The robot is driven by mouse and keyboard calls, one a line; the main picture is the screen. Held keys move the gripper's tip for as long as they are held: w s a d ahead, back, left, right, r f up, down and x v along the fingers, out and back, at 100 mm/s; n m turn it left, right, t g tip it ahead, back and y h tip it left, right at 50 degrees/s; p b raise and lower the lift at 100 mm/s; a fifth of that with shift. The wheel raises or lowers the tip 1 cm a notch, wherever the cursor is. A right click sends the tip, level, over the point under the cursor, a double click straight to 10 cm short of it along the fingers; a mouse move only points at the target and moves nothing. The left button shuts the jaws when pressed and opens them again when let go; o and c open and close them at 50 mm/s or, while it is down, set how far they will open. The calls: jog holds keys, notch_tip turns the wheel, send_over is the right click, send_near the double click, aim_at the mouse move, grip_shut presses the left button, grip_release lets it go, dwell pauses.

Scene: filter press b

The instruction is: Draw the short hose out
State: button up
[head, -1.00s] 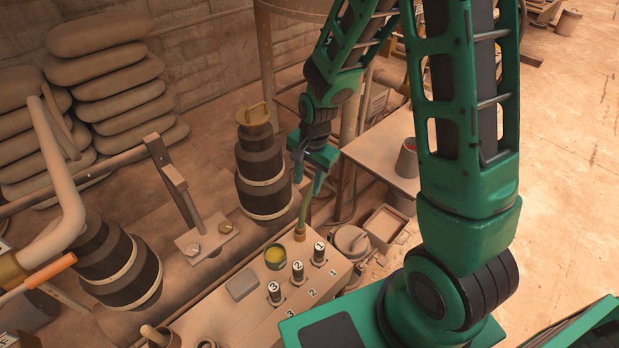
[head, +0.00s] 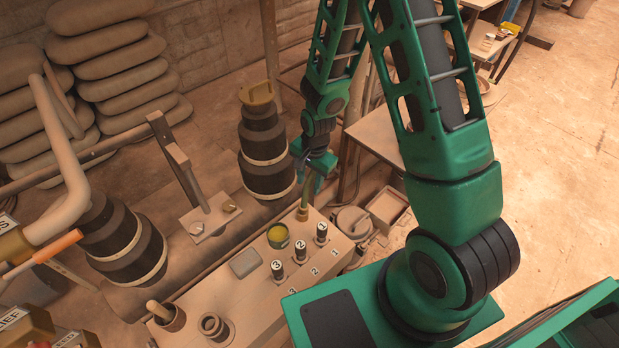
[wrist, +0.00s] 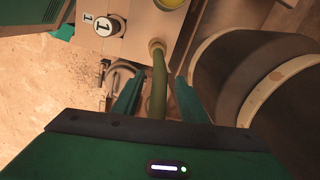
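The short hose (wrist: 158,90) is olive green. Its end sits in a brass-coloured round fitting (wrist: 157,47) on the beige control block (head: 232,281). In the head view the hose (head: 305,198) stands up from the block's far corner, its upper part hidden by my gripper (head: 310,178). In the wrist view my gripper (wrist: 158,82) is open, with one finger on each side of the hose and a visible gap to both. The hose's other end is hidden beneath the gripper body.
Black numbered knobs (head: 300,252) and a yellow-filled cup (head: 278,236) are on the block near the hose. A dark ribbed cylinder (head: 265,160) stands close left of my gripper. A lidded pot (head: 352,221) and an open box (head: 387,207) are to the right.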

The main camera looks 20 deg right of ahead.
grip_shut()
jog(key=shift+r, duration=0.1)
jog(key=shift+s+r, duration=0.1)
jog(key=shift+r, duration=2.9)
jog(key=shift+r, duration=0.65)
